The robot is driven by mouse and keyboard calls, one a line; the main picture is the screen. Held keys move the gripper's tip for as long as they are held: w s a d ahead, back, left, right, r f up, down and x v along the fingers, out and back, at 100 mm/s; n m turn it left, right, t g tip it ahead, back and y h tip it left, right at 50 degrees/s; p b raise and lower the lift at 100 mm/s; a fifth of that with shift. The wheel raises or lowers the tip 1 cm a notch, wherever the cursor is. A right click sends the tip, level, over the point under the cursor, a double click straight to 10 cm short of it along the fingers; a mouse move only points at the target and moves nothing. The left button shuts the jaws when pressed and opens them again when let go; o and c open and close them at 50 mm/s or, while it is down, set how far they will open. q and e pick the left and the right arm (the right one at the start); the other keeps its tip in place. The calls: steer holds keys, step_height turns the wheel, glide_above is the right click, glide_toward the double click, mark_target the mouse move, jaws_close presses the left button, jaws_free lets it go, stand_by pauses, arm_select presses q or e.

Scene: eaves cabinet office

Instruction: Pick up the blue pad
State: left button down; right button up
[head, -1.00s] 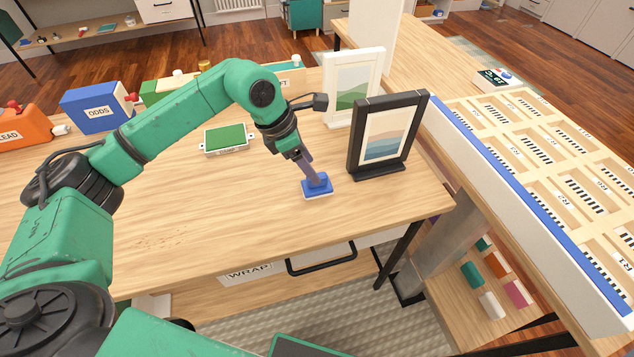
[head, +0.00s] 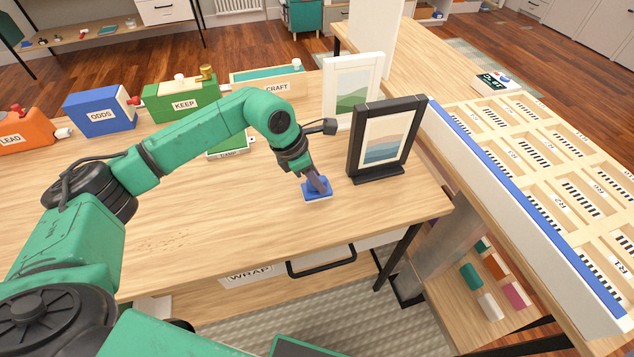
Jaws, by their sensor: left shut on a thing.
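The blue pad (head: 312,196) is a small blue block with a pale lower edge on the wooden desk, left of the black picture frame. My left gripper (head: 318,184) points down onto its top and is shut on it. The fingers cover part of the pad. The pad appears to be at the desk surface; I cannot tell whether it is lifted. My right gripper is not in view.
The black picture frame (head: 352,140) stands close to the right of the gripper, with a white frame (head: 378,62) behind it. Coloured boxes, including a blue one (head: 85,112), line the back. The desk's front left is clear.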

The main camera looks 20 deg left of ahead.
arm_select(q)
step_height(320, 180, up, 20)
